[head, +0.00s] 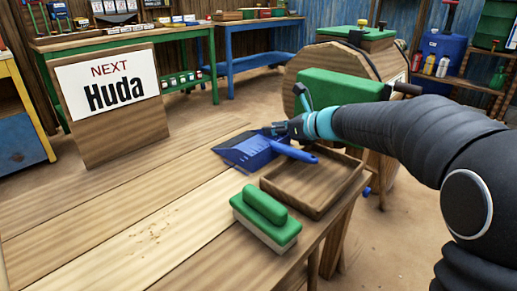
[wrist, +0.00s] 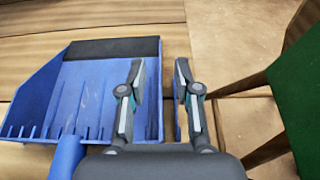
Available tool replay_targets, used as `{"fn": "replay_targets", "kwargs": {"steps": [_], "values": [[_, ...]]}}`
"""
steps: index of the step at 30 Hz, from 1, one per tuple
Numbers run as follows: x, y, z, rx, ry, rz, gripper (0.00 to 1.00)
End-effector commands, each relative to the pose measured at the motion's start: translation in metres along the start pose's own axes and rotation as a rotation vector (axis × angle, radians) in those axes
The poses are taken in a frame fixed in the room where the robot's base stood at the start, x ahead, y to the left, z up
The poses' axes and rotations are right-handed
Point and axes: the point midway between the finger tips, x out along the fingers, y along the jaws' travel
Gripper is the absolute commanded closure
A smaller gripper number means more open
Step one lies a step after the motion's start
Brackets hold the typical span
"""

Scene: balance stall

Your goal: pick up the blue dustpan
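The blue dustpan (head: 247,152) lies on the wooden bench top, with its blue handle (head: 297,152) pointing right toward a wooden tray. My gripper (head: 270,130) is at the far right side of the pan. In the wrist view the dustpan (wrist: 85,90) fills the left, with a dark lip along its far edge and scratches inside. My gripper (wrist: 159,75) is open there. Its left finger is over the pan's inside and its right finger is beyond the pan's right side wall, which shows between them. I cannot tell whether either finger touches the wall.
The wooden tray (head: 288,200) sits at the bench's right edge, close to the handle. A green-backed brush (head: 264,218) lies in front of it. Crumbs (head: 152,236) lie on the bench. A green vise-like block (head: 342,87) stands behind my gripper.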

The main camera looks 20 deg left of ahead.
Motion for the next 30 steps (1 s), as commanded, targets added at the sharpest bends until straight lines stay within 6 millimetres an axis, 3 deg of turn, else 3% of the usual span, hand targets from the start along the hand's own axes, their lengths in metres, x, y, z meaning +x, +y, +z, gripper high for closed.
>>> {"fn": "replay_targets", "kwargs": {"steps": [1, 5, 20, 26, 30], "values": [[0.000, 0.000, 0.000, 0.000, 0.000, 0.000, 0.68], [0.000, 0.000, 0.000, 0.000, 0.000, 0.000, 1.00], [-0.002, 0.000, 0.003, 0.000, -0.001, 0.000, 1.00], [-0.009, 0.000, 0.020, -0.001, -0.002, 0.000, 1.00], [-0.018, 0.000, 0.042, -0.002, -0.002, 0.000, 1.00]]}}
